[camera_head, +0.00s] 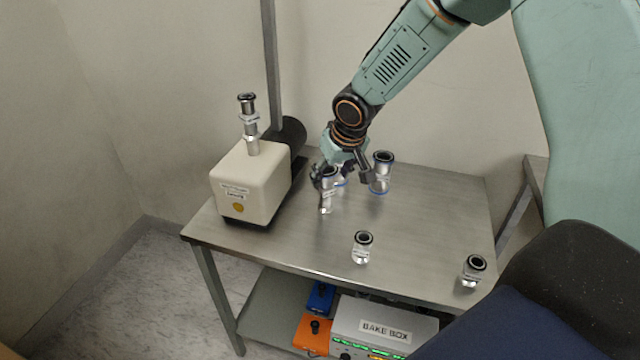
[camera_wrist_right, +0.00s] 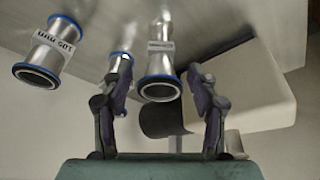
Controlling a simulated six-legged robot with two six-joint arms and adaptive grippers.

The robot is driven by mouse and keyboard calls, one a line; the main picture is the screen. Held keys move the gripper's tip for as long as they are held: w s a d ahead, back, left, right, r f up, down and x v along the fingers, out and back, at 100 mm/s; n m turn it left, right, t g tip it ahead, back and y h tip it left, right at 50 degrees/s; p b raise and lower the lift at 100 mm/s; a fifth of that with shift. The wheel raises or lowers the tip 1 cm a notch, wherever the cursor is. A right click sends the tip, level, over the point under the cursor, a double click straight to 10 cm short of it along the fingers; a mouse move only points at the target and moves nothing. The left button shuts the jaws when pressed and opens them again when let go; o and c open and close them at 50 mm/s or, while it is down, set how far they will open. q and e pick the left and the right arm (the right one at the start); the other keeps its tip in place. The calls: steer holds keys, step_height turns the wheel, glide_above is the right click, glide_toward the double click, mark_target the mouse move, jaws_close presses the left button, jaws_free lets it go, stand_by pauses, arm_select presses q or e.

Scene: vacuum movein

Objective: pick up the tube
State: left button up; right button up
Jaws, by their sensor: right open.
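Metal tubes with dark-rimmed open tops stand on the steel table (camera_head: 420,215). My right gripper (camera_head: 342,177) reaches down among the back ones, open. One tube (camera_head: 326,196) stands at its left finger, and a larger blue-ringed tube (camera_head: 382,175) stands just right of it. Another blue-ringed piece is partly hidden behind the fingers. In the right wrist view, my open gripper (camera_wrist_right: 160,103) has a tube (camera_wrist_right: 160,65) between and beyond its fingers, with no visible contact. A second tube (camera_wrist_right: 121,68) is beside the left finger; a labelled one (camera_wrist_right: 50,50) is farther left. My left gripper is not in view.
A cream pump box (camera_head: 250,183) with a metal fitting on top stands at the table's left. Two short tubes stand near the front, one in the middle (camera_head: 362,247) and one at right (camera_head: 473,271). A bake box (camera_head: 385,325) sits on the shelf below.

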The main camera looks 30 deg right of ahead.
mark_target(328, 188)
steer(key=shift+s+d+f, duration=0.25)
steer(key=shift+d+f, duration=0.05)
steer(key=shift+f, duration=0.35)
steer(key=x, duration=0.1)
steer(key=b+x, duration=0.1)
steer(key=x, duration=0.1)
steer(key=a+x, duration=0.1)
steer(key=x, duration=0.1)
steer(key=shift+w+b, duration=0.35)
steer(key=shift+b, duration=0.05)
steer(key=shift+d+f, duration=0.1)
steer(key=shift+f, duration=0.25)
steer(key=shift+d, duration=0.15)
steer(key=shift+w+f, duration=0.1)
steer(key=shift+w, duration=0.15)
steer(key=shift+c, duration=0.9)
steer(key=c, duration=0.9)
arm_select(q)
steer(key=shift+s+d+f, duration=0.1)
steer(key=shift+s+f, duration=0.1)
steer(key=shift+f, duration=0.3)
steer(key=shift+s+f, duration=0.2)
steer(key=shift+f, duration=0.25)
arm_select(e)
jaws_close()
